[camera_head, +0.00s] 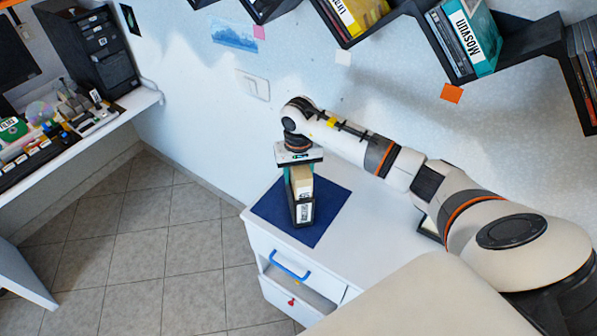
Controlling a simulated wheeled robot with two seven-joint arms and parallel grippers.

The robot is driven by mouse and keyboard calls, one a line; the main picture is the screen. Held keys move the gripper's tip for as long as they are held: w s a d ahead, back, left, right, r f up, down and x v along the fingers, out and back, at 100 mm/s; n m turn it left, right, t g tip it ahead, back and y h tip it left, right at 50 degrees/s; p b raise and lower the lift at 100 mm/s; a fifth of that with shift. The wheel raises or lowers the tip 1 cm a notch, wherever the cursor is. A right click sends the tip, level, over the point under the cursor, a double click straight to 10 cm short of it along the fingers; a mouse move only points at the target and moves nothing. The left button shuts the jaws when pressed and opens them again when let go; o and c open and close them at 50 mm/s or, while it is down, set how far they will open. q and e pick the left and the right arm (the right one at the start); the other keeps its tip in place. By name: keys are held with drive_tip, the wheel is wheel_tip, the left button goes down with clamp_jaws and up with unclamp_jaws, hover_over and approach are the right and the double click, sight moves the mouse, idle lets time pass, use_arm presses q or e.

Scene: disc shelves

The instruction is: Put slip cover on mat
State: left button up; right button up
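A slip cover (301,208), black at its lower end with a white label and with beige and teal parts above, is upright over the blue mat (333,208). Its lower end appears to be at the mat, but I cannot tell whether it rests there or is slightly above. My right gripper (300,163) points down directly over the top of the slip cover, close against it. Its fingers are not clearly distinguishable, so its opening and hold are unclear. My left gripper is not in view.
The mat lies on a white cabinet (378,232) with a blue-handled, partly open drawer (300,285) below. A dark framed object (430,228) is partly behind my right arm. Black zigzag shelves (520,50) with cases hang above. A cluttered white desk (125,108) stands left.

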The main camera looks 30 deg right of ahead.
drive_tip(key=shift+f, duration=0.15)
drive_tip(key=o, duration=1.2)
drive_tip(key=shift+o, duration=0.2)
wheel_tip(320, 180, up, 12)
drive_tip(key=b, duration=0.4)
drive_tip(key=shift+f, duration=0.1)
drive_tip(key=shift+r, duration=0.35)
drive_tip(key=shift+s+f, duration=0.1)
